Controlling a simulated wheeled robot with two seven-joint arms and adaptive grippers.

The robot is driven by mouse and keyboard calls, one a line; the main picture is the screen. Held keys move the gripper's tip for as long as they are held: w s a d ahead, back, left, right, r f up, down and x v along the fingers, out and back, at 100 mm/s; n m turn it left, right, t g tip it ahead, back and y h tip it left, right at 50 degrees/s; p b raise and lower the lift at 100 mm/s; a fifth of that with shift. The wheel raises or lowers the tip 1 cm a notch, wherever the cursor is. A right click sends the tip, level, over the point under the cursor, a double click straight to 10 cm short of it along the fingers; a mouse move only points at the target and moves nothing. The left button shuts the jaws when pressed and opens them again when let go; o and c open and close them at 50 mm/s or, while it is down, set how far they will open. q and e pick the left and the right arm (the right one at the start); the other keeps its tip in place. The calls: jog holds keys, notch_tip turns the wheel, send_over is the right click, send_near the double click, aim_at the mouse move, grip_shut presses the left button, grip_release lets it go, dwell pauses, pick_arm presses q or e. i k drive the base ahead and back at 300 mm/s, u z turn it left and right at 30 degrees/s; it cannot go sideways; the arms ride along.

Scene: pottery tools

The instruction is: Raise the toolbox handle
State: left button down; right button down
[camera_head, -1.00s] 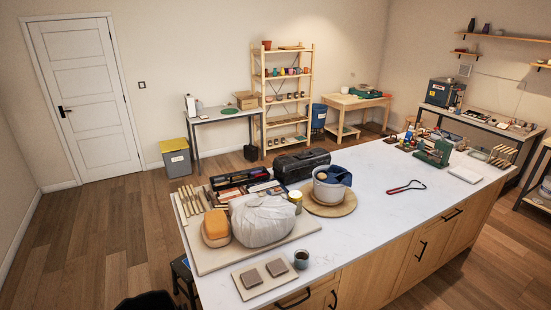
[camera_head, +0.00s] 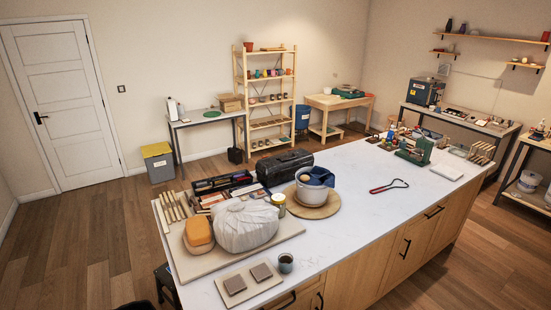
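A black toolbox (camera_head: 285,167) stands closed on the far side of the white island counter, behind the white pot with the blue cloth. Its handle seems to lie low along the lid, but it is too small to tell its exact position. Neither of my grippers shows in the head view.
The white counter (camera_head: 350,224) holds a wrapped clay bag (camera_head: 245,225), an orange block (camera_head: 199,232), a white pot (camera_head: 309,191) on a round board, a red-handled tool (camera_head: 389,186) and a green machine (camera_head: 415,150). Wood floor (camera_head: 95,230) is open to the left.

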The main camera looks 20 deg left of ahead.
aim_at(270, 181)
jog(key=i, duration=0.95)
jog(key=u, duration=0.75)
